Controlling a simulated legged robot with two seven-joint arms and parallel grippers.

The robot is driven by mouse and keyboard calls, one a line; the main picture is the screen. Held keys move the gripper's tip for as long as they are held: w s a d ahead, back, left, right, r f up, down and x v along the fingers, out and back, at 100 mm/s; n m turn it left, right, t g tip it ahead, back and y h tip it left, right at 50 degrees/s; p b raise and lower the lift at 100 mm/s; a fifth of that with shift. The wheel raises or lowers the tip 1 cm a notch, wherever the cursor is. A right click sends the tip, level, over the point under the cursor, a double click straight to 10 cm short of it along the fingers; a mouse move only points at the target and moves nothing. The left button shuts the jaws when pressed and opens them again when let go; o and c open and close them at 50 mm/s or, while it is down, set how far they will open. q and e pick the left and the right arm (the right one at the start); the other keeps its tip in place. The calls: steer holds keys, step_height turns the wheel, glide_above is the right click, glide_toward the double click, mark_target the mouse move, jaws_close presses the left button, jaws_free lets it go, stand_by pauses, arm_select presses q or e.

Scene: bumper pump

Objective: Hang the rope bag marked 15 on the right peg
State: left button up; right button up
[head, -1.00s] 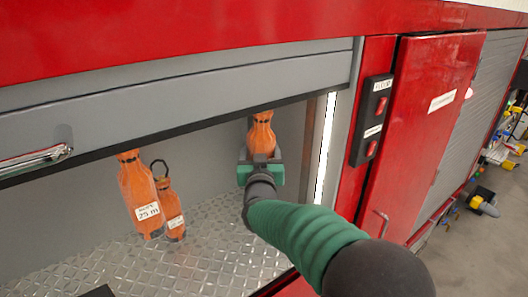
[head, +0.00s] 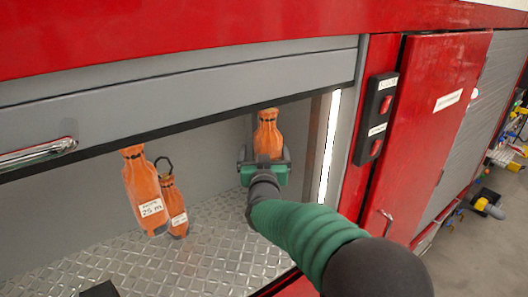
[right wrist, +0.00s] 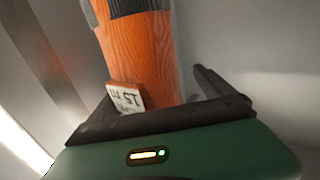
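The orange rope bag marked 15 (head: 267,134) hangs upright at the right side of the compartment. Its top is hidden behind the shutter edge, so I cannot see the peg or how it hangs. In the right wrist view the bag (right wrist: 140,55) shows a white "15" label, upside down. My right gripper (head: 265,158) is open around the lower part of the bag, one finger on each side. In the right wrist view a gap shows between the bag and the right-hand finger. My left gripper cannot be made out.
A larger orange bag marked 25 m (head: 145,190) and a smaller orange bag with a black ring (head: 173,205) hang at the left. The grey shutter (head: 200,85) overhangs the opening. A switch panel (head: 375,118) is on the right.

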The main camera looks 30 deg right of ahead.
steer(key=b+v, duration=0.4)
steer(key=v, duration=1.3)
